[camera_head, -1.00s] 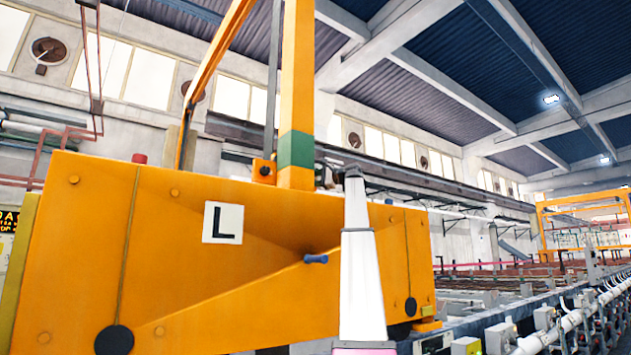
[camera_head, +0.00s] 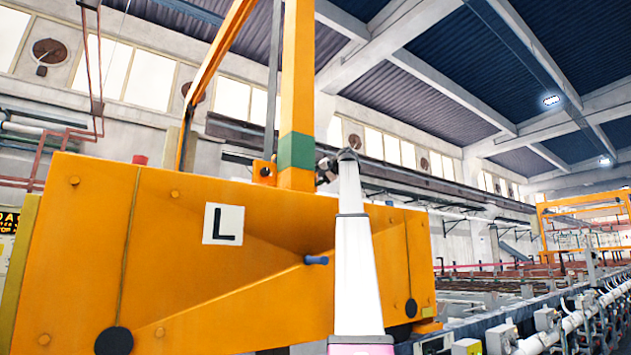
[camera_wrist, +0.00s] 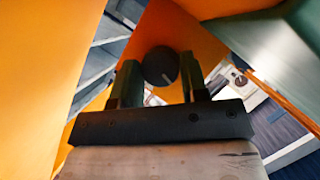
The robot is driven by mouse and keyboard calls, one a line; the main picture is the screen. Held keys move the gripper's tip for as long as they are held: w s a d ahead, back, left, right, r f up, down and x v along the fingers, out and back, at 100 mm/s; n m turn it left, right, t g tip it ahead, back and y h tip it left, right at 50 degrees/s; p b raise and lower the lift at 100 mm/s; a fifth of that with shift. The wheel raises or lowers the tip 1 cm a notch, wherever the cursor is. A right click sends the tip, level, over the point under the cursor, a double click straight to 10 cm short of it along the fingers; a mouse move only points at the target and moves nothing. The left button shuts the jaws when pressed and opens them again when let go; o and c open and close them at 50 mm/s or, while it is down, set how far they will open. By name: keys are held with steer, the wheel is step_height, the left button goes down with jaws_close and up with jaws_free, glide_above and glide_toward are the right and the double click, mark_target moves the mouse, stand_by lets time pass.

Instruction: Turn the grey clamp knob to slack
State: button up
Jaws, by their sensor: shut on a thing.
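The grey clamp knob (camera_wrist: 160,66) is a round dark grey disc with a small pale mark on its lower right edge. In the wrist view it sits between the two dark fingers of my gripper (camera_wrist: 161,82), which is shut on it. In the head view my gripper (camera_head: 322,176) is small and dark, at the right side of the orange post (camera_head: 297,90), by its green band (camera_head: 297,150). The gripped knob cannot be made out there. Another dark knob (camera_head: 264,170) shows on an orange bracket left of the post.
Orange surfaces (camera_wrist: 45,60) and a green part (camera_wrist: 290,35) lie close around my gripper. Tanks and pipes (camera_head: 580,320) run along the right.

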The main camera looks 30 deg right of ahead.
steer(key=shift+s+a+f+n+h, duration=0.1)
steer(key=shift+n+h, duration=0.6)
stand_by(0.3)
steer(key=o, duration=0.9)
steer(key=shift+r, duration=0.2)
